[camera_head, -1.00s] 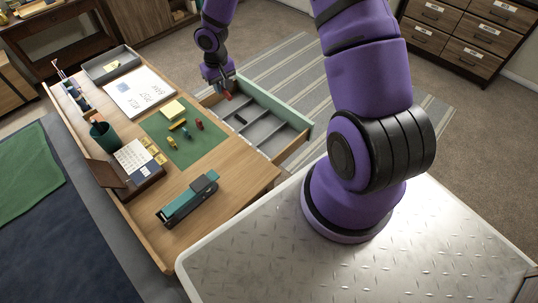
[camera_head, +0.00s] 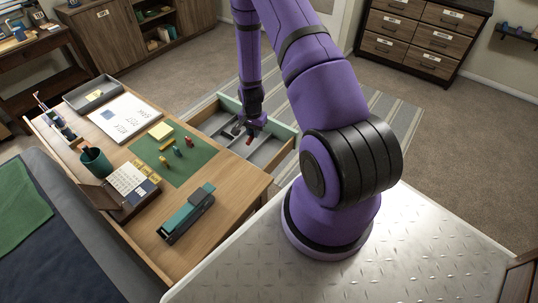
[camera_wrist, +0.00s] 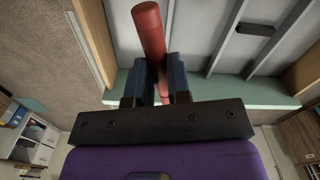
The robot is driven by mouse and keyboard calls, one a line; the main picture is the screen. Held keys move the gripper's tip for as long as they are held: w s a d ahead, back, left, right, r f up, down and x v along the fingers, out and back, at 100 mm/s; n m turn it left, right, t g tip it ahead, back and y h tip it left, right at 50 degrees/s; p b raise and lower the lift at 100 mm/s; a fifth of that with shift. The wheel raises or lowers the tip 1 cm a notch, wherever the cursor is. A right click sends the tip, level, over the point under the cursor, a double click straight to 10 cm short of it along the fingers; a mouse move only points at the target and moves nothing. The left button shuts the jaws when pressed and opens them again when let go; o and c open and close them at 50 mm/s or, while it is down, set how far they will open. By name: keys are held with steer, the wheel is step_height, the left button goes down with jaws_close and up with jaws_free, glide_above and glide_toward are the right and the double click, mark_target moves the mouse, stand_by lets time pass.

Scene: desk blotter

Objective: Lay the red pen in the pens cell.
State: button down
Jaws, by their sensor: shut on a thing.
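My gripper (camera_head: 251,128) is shut on the red pen (camera_wrist: 149,32), with one dark finger on each side of it. In the head view the red pen (camera_head: 249,140) shows as a short red piece below the fingers. Both are over the open desk drawer (camera_head: 287,137), which has grey cells split by thin dividers. In the wrist view the pen points away from the fingers, with grey cell floor (camera_wrist: 196,30) beside it. I cannot read any label that marks the pens cell, and my gripper hides part of the drawer.
A small dark object (camera_wrist: 256,29) lies in one cell. The desk holds a green mat (camera_head: 205,151) with small coloured items, a teal stapler (camera_head: 187,213), a cup (camera_head: 96,162) and a grey tray (camera_head: 93,92). The drawer's raised walls and dividers surround the cells.

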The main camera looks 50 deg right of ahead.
mark_target(269, 154)
steer(key=s+d+f+m, duration=0.3)
steer(key=d, duration=0.2)
steer(key=shift+s+a+f, duration=0.1)
steer(key=shift+s+f, duration=0.05)
steer(key=shift+f, duration=2.25)
steer(key=shift+s+f, duration=0.1)
steer(key=shift+f, duration=2.25)
steer(key=shift+f, duration=0.1)
steer(key=c, duration=1.1)
jaws_free()
